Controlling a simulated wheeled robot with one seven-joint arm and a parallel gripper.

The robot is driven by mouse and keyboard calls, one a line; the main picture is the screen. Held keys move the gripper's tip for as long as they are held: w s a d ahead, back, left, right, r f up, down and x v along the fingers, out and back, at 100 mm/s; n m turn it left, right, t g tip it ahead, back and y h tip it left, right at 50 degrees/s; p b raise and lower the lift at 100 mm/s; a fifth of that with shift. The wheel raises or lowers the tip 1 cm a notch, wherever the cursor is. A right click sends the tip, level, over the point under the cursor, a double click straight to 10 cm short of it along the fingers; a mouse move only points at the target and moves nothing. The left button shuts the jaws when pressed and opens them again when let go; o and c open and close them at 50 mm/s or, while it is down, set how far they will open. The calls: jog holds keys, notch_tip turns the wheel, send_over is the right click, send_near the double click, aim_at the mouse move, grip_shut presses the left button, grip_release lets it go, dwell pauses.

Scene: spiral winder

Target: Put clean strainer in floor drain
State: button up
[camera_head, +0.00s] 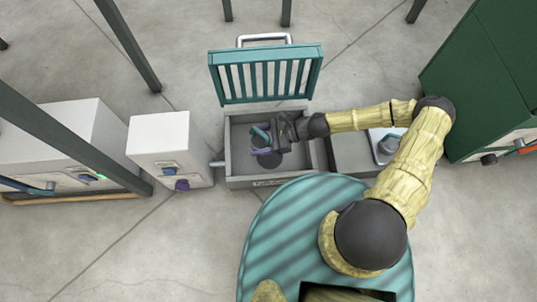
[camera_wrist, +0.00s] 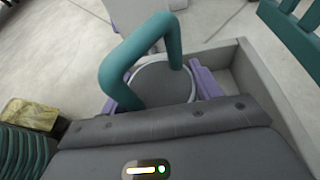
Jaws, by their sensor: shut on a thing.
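The strainer (camera_wrist: 160,82) is a round grey disc with a teal arched handle (camera_wrist: 145,50) in the wrist view. My gripper (camera_wrist: 163,92) has purple fingers on both sides of it and is shut on it. In the head view my gripper (camera_head: 266,148) reaches into the open grey floor drain box (camera_head: 238,170), and the strainer's teal handle (camera_head: 260,134) shows there. A dark round area (camera_head: 292,161) lies on the box floor beside the gripper. The teal slatted grate (camera_head: 265,76) stands open at the back. The strainer's underside is hidden.
A second grey box (camera_head: 355,155) adjoins on the right, with a white tray and a round grey item (camera_head: 389,144). White cabinets (camera_head: 165,135) stand to the left. A green machine (camera_head: 490,80) stands at right. My arm crosses the drain's right wall.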

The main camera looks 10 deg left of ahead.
jog(key=b, duration=0.5)
send_over(260, 158)
notch_tip(260, 158, down, 6)
jog(key=shift+f, duration=0.1)
notch_tip(260, 158, down, 4)
jog(key=b, duration=0.2)
jog(key=shift+b, duration=0.3)
jog(key=shift+f, duration=0.25)
